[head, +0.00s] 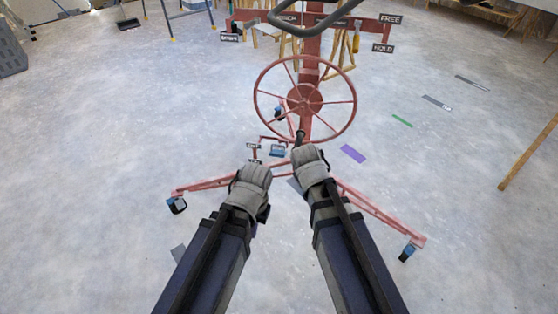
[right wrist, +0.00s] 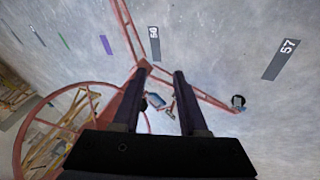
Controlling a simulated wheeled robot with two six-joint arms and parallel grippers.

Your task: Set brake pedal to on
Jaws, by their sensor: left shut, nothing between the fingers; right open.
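The brake pedal (head: 278,151) is a small blue plate on a red bracket low on the red panel lift, with small dark labels beside it. Its labels are too small to read. A small blue part, likely the same pedal, shows between the fingers in the right wrist view (right wrist: 155,100). My left gripper (head: 255,176) is shut and empty, just below and left of the pedal in the head view. My right gripper (right wrist: 160,72) has its two dark fingers apart with nothing gripped. In the head view it (head: 309,157) is right of the pedal, near the lift's post.
A red handwheel (head: 305,99) stands above the pedal. Red legs (head: 380,213) spread to both sides with casters (head: 407,252) at their ends. A HOLD sign (head: 383,48) hangs at upper right. A wooden beam (head: 530,152) is at far right. Open floor surrounds the lift.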

